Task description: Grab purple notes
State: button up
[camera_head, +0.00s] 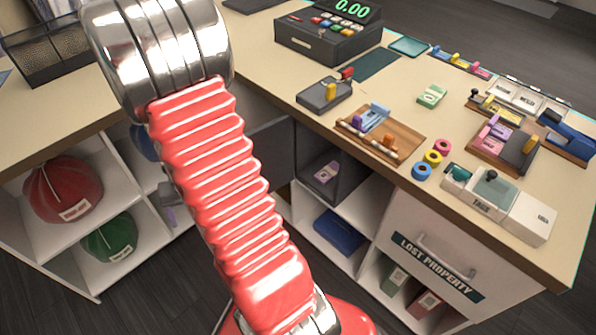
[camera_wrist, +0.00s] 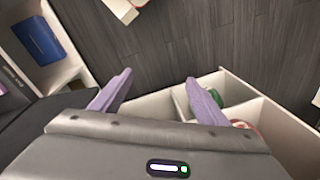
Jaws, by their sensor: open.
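The purple notes (camera_head: 326,172) look like a small pale purple bundle lying in a dark open compartment below the counter, in the head view. My gripper (camera_wrist: 159,78) shows in the wrist view with its two purple fingers spread apart and nothing between them. Dark floor lies beyond the fingertips. In the head view my red arm hides most of the gripper, and it is apart from the purple notes. A sliver of purple shows at the far left edge of the wrist view; I cannot tell if it is the notes.
Green notes (camera_head: 432,95) lie on the counter (camera_head: 395,85), near a cash register (camera_head: 328,38) and several small gadgets. A blue box (camera_head: 339,232) sits on the shelf below the compartment. A lost property drawer (camera_head: 436,245) is at right. Caps (camera_head: 62,190) fill the left shelves.

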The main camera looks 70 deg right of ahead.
jog(key=s+d+f+m+h, duration=0.15)
jog(key=d+f+m, duration=0.35)
jog(key=d+f, duration=0.75)
jog(key=m+g+h, duration=0.7)
jog(key=m+h, duration=0.1)
jog(key=h, duration=0.5)
send_near(316, 183)
notch_tip(316, 183, up, 4)
jog(key=d, duration=0.1)
jog(key=shift+s+d+f, duration=0.1)
jog(key=shift+s+f, duration=0.1)
jog(key=shift+s, duration=0.05)
jog(key=shift+x, duration=4.3)
jog(key=shift+s+f, duration=0.1)
